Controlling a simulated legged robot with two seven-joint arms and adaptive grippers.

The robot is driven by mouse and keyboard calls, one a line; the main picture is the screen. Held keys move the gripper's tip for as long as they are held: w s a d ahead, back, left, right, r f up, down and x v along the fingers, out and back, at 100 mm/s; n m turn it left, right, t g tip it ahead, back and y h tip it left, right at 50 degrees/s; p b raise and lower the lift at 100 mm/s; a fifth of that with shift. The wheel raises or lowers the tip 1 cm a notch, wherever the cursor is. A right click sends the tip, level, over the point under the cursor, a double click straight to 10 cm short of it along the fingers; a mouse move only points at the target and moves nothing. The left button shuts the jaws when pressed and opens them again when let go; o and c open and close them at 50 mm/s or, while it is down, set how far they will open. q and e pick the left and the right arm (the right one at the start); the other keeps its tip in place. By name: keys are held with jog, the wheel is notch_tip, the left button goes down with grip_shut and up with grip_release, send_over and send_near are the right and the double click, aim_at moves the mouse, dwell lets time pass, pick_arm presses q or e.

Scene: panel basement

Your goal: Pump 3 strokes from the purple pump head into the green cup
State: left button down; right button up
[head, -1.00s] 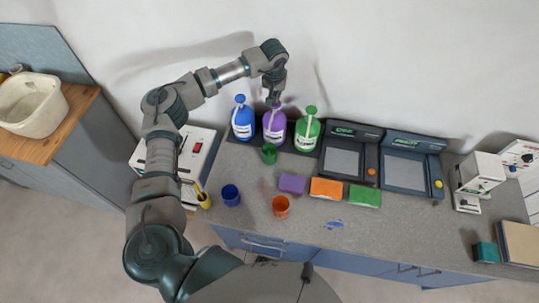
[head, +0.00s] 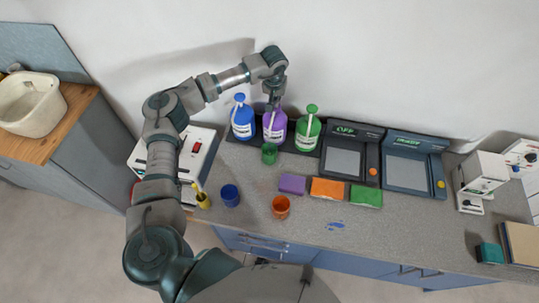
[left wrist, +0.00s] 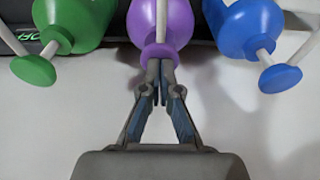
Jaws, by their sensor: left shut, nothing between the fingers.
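The purple pump bottle (head: 275,128) stands upright between a blue and a green bottle against the wall. The green cup (head: 269,153) stands upright on the counter just in front of it. My left gripper (head: 271,104) is shut and empty, pointing down at the top of the purple bottle. In the left wrist view my shut fingertips (left wrist: 160,70) are at the purple pump head (left wrist: 160,51), seeming to touch it. In the head view the gripper mostly hides that pump head. My right gripper is not in view.
The blue bottle (head: 242,122) and green bottle (head: 307,133) stand close on either side. A blue cup (head: 230,195), an orange cup (head: 281,206) and coloured sponges (head: 328,188) lie nearer the counter's front. Two dark devices (head: 404,170) stand to the right.

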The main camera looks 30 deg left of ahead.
pick_arm(q)
jog(key=shift+w+p+v, duration=0.2)
jog(key=shift+p+v, duration=0.5)
jog(key=shift+v, duration=0.25)
jog(key=shift+w+p+v, duration=0.2)
jog(key=shift+p+v, duration=0.45)
jog(key=shift+v, duration=0.25)
jog(key=shift+a+r, duration=0.1)
jog(key=shift+r, duration=0.1)
jog(key=p+v, duration=0.2)
jog(key=v, duration=0.1)
jog(key=w+p+v, duration=0.1)
jog(key=p+v, duration=0.1)
jog(key=shift+a+r, duration=0.15)
jog(key=shift+r, duration=0.35)
